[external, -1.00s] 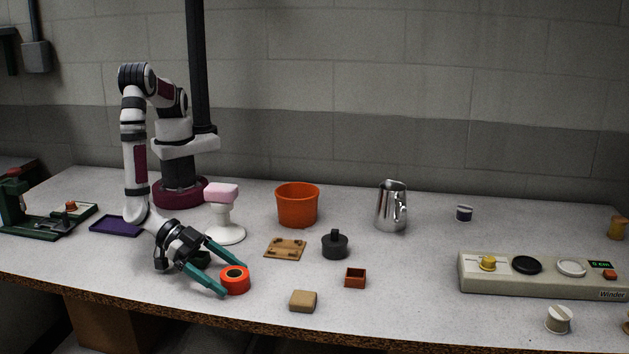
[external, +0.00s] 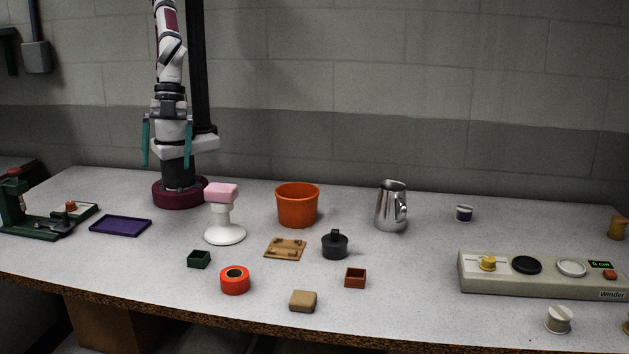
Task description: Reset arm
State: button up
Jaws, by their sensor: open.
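My gripper (external: 167,152) is raised in front of my arm's column, well above the table. It points down. Its two teal fingers are spread wide with nothing between them. The arm (external: 170,60) is folded upward, and its top runs out of the picture. The orange-red ring-shaped roll (external: 235,281) lies on the table near the front edge, apart from the gripper. A small dark green open box (external: 199,259) stands just behind it to the left.
On the table (external: 420,300) are a purple tray (external: 120,226), a pink-topped white stand (external: 223,215), an orange bucket (external: 297,206), a wooden board (external: 285,248), a black lidded pot (external: 335,244), a brown box (external: 355,278), a tan block (external: 303,301), a metal pitcher (external: 391,207) and the Winder panel (external: 540,276). A green press (external: 20,215) stands far left.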

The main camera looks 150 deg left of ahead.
jog(key=s+a+r+m+g+y, duration=0.1)
jog(key=s+a+g+y, duration=0.2)
jog(key=s+a, duration=1)
jog(key=shift+s+r+m+y, duration=0.3)
jog(key=shift+s+m+y, duration=0.1)
jog(key=shift+s+y, duration=0.25)
jog(key=shift+w, duration=0.1)
